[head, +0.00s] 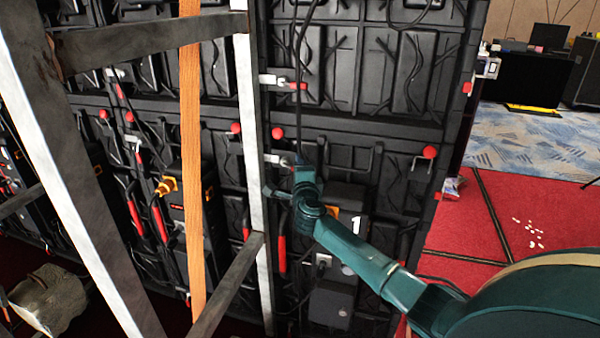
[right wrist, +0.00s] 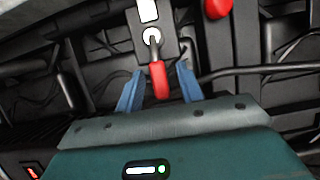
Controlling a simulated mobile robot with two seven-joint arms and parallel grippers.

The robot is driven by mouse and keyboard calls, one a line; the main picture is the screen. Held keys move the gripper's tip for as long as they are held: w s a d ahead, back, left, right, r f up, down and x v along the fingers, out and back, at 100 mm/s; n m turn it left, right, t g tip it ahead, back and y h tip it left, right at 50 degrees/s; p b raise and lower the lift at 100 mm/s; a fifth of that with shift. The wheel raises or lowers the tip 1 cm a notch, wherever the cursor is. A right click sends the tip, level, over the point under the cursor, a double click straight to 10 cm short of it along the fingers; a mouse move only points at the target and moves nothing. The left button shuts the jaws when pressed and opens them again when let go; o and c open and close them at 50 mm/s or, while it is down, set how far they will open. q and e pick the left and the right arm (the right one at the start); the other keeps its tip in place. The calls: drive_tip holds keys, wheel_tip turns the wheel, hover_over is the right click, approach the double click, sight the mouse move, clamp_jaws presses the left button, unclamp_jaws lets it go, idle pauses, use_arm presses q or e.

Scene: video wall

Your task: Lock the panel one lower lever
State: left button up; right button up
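Panel one (head: 340,125) is the black panel on the right of the wall; a white "1" shows on its box. A lever with a red handle (right wrist: 159,80) and metal shank shows in the right wrist view, below a pale latch plate (right wrist: 148,10). My right gripper (right wrist: 159,68) is open, with one blue finger on each side of the red handle; I cannot tell whether they touch it. In the head view my right gripper (head: 298,166) is at the panel's left edge, beside a latch plate (head: 278,160), and hides the handle. My left gripper is not in view.
Another red-handled lever (head: 303,88) sits higher on the same edge. A white metal post (head: 250,120), an orange strap (head: 192,150) and dark frame bars stand close left of my gripper. Black cables hang by the panel.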

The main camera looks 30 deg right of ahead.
drive_tip(key=shift+w, duration=0.1)
drive_tip(key=shift+c, duration=0.4)
clamp_jaws()
